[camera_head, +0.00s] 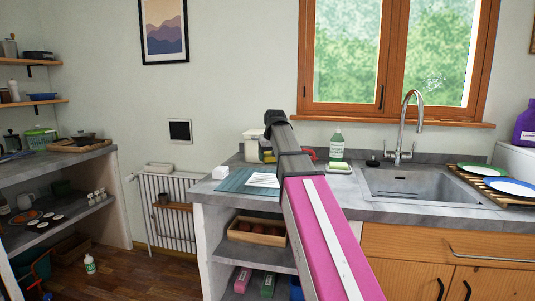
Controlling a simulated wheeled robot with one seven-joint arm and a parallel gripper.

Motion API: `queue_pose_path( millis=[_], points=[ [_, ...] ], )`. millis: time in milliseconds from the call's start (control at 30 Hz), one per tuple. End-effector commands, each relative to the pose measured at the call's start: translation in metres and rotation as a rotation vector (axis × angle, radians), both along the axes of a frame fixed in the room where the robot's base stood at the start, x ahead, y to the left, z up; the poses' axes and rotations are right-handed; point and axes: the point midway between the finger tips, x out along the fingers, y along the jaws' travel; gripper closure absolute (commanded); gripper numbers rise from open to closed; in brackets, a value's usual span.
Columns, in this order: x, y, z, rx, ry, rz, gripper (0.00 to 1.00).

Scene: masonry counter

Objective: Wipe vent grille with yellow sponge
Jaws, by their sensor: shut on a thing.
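The vent grille (180,130) is a small dark square with a pale frame on the wall, left of the window and below the framed picture. My pink arm reaches away over the counter. Its dark end, with my gripper (270,118), stands well right of the grille and apart from it. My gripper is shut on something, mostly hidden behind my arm. A small yellowish patch shows just below the dark end, consistent with the yellow sponge, but its outline is unclear. Fingertips cannot be made out.
The masonry counter (400,210) holds a sink (415,185), a tall faucet (405,130), a green soap bottle (337,146) and a teal mat (235,181). A white radiator (170,215) stands below the grille. The wall around the grille is clear.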

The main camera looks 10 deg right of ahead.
Motion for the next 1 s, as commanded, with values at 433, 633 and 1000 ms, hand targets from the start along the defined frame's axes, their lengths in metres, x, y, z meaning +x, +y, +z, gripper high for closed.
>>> queue_pose_path(
  millis=[433, 633, 1000],
  points=[
    [-0.001, 0.000, -0.024, 0.000, 0.000, 0.000, 0.57],
    [-0.001, 0.000, -0.044, 0.000, 0.001, 0.000, 0.57],
    [0.000, 0.000, -0.061, 0.000, 0.001, 0.000, 0.57]
  ],
)
